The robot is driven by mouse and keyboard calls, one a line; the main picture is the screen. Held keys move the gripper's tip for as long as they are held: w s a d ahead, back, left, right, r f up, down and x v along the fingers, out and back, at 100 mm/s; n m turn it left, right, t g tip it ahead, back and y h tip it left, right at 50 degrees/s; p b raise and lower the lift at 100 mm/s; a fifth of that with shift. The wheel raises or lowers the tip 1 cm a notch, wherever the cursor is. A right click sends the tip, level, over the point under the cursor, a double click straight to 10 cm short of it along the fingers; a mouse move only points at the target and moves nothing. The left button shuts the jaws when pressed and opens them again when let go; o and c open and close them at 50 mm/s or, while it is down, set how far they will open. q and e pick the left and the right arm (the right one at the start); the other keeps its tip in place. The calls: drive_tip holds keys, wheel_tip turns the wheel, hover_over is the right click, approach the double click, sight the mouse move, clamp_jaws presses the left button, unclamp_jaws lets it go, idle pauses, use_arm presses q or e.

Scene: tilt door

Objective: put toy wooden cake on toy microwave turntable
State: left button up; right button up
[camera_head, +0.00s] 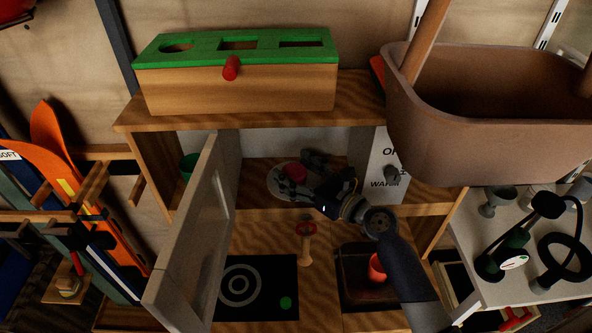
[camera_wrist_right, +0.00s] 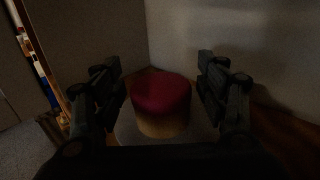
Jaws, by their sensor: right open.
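The toy cake (camera_head: 293,173), red on top and tan below, sits upright on the grey round turntable (camera_head: 278,186) inside the open toy microwave. In the right wrist view the cake (camera_wrist_right: 160,103) stands between my two fingers, with the turntable (camera_wrist_right: 127,132) under it. My right gripper (camera_head: 310,178) is open and reaches into the microwave from the right. A gap shows between the cake and each finger. The microwave door (camera_head: 192,235) is swung open toward me on the left. My left gripper is not in view.
A green-topped wooden box (camera_head: 235,87) stands on the shelf above. A brown basket (camera_head: 490,140) hangs close at the upper right. A printed panel (camera_head: 387,170) with a knob borders the microwave's right side. Below are a black stove plate (camera_head: 262,306) and a sink.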

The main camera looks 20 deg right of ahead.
drive_tip(key=b+v, duration=0.1)
drive_tip(key=v, duration=0.5)
drive_tip(key=shift+s+r, duration=0.1)
drive_tip(key=shift+s, duration=0.05)
drive_tip(key=shift+s+d+r, duration=0.15)
drive_tip(key=shift+s+d, duration=0.2)
drive_tip(key=shift+s, duration=0.2)
drive_tip(key=shift+s, duration=0.1)
